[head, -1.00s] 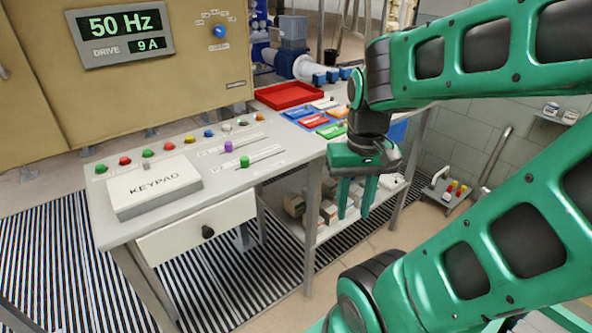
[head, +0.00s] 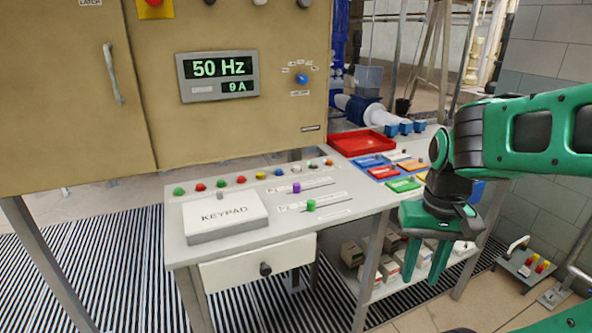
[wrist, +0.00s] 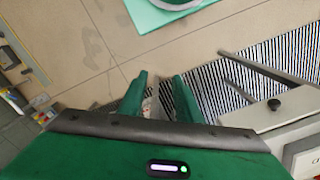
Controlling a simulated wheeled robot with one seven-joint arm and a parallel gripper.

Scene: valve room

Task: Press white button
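A row of coloured buttons runs along the back of the grey console top (head: 345,205) in the head view. A small white button (head: 295,170) sits toward the right of that row, just right of a blue button (head: 278,172). My gripper (head: 425,268) is off the console's right front side, pointing down, well to the right of the button and apart from it. Its two green fingers are spread with nothing held between them; they also show apart in the wrist view (wrist: 158,88). The wrist view shows floor beyond the fingers and no button row.
A keypad box (head: 225,213) lies on the console's left. Purple (head: 296,187) and green (head: 311,205) slider knobs stand near the buttons. A red tray (head: 361,142) and coloured bins (head: 403,184) are at right. Small boxes (head: 390,265) sit on the lower shelf. A tall cabinet (head: 240,125) rises behind.

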